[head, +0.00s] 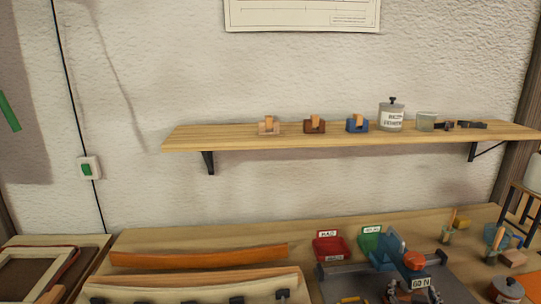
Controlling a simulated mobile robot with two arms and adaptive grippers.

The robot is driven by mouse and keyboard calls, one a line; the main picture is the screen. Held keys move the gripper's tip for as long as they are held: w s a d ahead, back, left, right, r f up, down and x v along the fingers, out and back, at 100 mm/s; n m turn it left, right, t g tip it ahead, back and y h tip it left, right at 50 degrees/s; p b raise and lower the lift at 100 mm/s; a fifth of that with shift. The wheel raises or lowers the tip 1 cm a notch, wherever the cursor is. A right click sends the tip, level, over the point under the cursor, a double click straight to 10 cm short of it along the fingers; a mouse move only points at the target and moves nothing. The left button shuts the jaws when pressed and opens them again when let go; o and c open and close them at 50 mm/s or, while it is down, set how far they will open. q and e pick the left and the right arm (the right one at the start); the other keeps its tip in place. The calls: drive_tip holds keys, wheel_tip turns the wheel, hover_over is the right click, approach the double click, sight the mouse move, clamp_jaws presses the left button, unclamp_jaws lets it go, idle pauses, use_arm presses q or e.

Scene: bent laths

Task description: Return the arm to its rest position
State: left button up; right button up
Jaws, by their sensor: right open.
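My right gripper (412,296) shows only in small part, as dark finger-like pieces at the bottom edge in front of the 60 N device; its jaws are open and I see nothing between them. Most of it is cut off by the frame. My left gripper is not in view. An orange-brown bent lath (198,257) lies on the bench at the left. In front of it a pale curved form (190,288) carries several dark clamps along its edge. The device with blue and red parts (414,260) bears a 60 N label.
A wall shelf (240,139) holds small blocks, a labelled grey tin (391,117) and a pale green cup (426,122). A red bin (331,247) and a green bin (370,241) stand at the bench back. Small tools and a lidded pot (507,290) crowd the right.

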drive_tip(key=s+a+f+n+g+y, duration=0.25)
drive_tip(key=s+a+f, duration=0.3)
drive_tip(key=s, duration=0.55)
drive_tip(key=s+a+f+n+g+y, duration=0.15)
drive_tip(key=s+a+f+g, duration=0.35)
drive_tip(key=s, duration=0.6)
drive_tip(key=s+a+f+n+g+y, duration=0.1)
drive_tip(key=s+a+f+n+y, duration=0.2)
drive_tip(key=s+a, duration=0.55)
drive_tip(key=s+d+f+g+b, duration=0.1)
drive_tip(key=s+f, duration=0.1)
drive_tip(key=f, duration=1.3)
drive_tip(key=s+f+g+b, duration=0.1)
drive_tip(key=s+f, duration=0.2)
drive_tip(key=f, duration=1.2)
drive_tip(key=s+d+f+b, duration=0.1)
drive_tip(key=s+d+f, duration=0.2)
drive_tip(key=s+f, duration=1.3)
drive_tip(key=shift+s+d+f+m+g+h+b, duration=0.2)
drive_tip(key=shift+f+m+g+h+b, duration=0.1)
drive_tip(key=shift+f+g, duration=0.15)
